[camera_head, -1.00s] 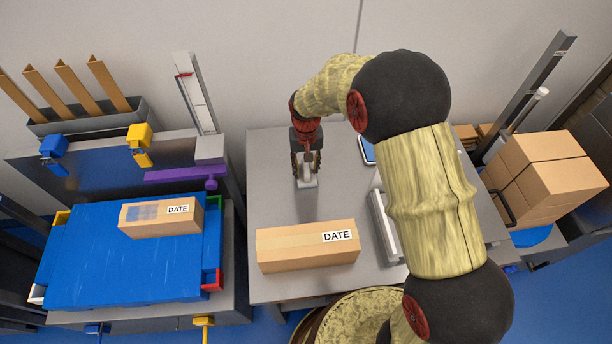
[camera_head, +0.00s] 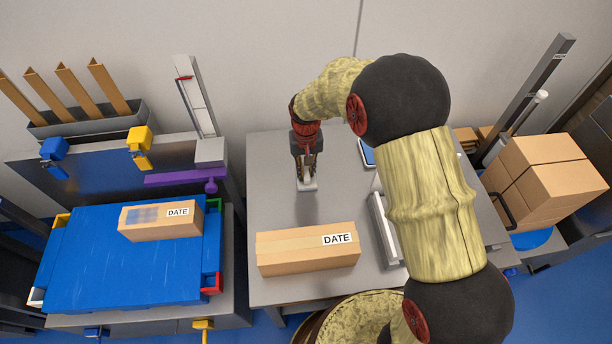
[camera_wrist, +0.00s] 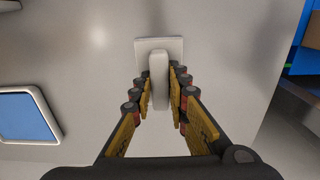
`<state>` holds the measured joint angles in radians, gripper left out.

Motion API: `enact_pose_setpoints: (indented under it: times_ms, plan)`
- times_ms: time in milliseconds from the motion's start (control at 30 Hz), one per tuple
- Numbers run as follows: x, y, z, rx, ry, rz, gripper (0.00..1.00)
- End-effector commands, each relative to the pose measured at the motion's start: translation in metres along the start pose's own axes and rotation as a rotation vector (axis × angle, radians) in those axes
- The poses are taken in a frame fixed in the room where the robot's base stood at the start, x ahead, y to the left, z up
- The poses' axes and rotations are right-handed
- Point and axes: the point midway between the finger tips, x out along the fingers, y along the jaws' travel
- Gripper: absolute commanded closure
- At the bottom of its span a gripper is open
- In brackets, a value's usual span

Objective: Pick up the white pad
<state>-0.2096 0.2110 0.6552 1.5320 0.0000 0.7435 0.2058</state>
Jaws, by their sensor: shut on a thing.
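The white pad (camera_wrist: 147,43) shows in the wrist view as a pale square plate with an upright rounded grip (camera_wrist: 159,78) on it. My gripper (camera_wrist: 160,88) has its two fingers shut on this grip, one on each side. In the head view the pad (camera_head: 307,187) shows just below my gripper (camera_head: 306,178), on or very close to the grey table (camera_head: 270,203). I cannot tell whether it touches the table. The upper part of the pad is hidden by the fingers in the head view.
A carton marked DATE (camera_head: 307,249) lies in front on the table. A blue-screened device (camera_head: 367,151) lies behind my arm, also in the wrist view (camera_wrist: 27,117). A blue platform (camera_head: 120,265) with another carton (camera_head: 160,218) stands left. Stacked boxes (camera_head: 545,175) stand right.

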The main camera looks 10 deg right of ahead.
Motion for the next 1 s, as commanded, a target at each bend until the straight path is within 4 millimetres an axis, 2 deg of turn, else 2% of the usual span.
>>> enact_pose_setpoints:
  times_ms: [333,467,667,867,1000]
  plan:
    - [-0.001,0.0,0.0,0.0,0.001,0.0,1.0]
    - [-0.008,0.0,-0.001,0.0,0.002,0.0,1.0]
    - [-0.033,0.0,-0.001,0.0,0.003,-0.001,1.0]
    - [-0.07,0.005,0.027,0.0,0.004,-0.001,1.0]
    - [-0.102,0.011,0.053,0.0,0.004,-0.001,1.0]
